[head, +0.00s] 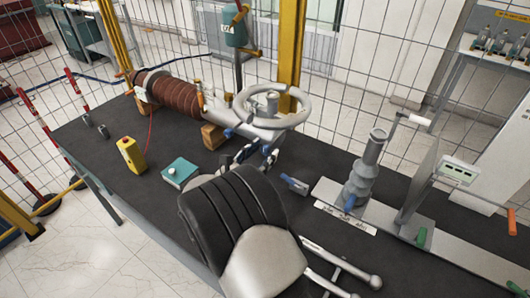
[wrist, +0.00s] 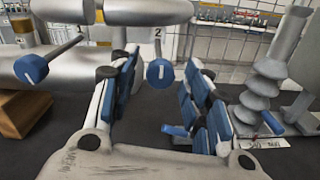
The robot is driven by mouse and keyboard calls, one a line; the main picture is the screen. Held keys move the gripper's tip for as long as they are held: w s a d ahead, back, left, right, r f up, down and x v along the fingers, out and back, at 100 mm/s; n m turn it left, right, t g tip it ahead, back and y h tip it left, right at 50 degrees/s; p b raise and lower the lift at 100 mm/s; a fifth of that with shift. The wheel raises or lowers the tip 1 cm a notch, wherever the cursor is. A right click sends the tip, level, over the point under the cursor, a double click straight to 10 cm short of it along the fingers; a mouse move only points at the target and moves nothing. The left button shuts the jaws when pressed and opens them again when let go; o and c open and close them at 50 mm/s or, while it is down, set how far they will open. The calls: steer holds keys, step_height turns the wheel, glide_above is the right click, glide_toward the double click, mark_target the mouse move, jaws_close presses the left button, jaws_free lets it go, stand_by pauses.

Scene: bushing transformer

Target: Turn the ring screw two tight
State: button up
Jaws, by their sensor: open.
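The grey ring (head: 299,112) sits at the right end of the brown ribbed bushing (head: 172,92) in the head view. Ring screw two (wrist: 160,70), a blue-headed screw under the label "2", shows in the wrist view. Its head lies between my fingers in the picture, beyond or near their tips; no contact shows. My gripper (wrist: 160,88) is open, with blue pads on both fingers. In the head view my gripper (head: 257,154) is just in front of the ring, partly hidden by my arm. Another blue-headed screw (wrist: 31,68) sticks out of the ring to the left.
A wooden block (wrist: 22,112) supports the bushing at left. A grey ribbed insulator (head: 364,172) stands on a plate to the right. A blue-handled item (head: 294,184) lies on the dark table (head: 105,160). A yellow device (head: 131,155) and teal box (head: 181,173) are at left.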

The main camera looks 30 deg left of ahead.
steer(key=shift+w+d, duration=0.1)
steer(key=shift+w, duration=0.75)
jaws_close()
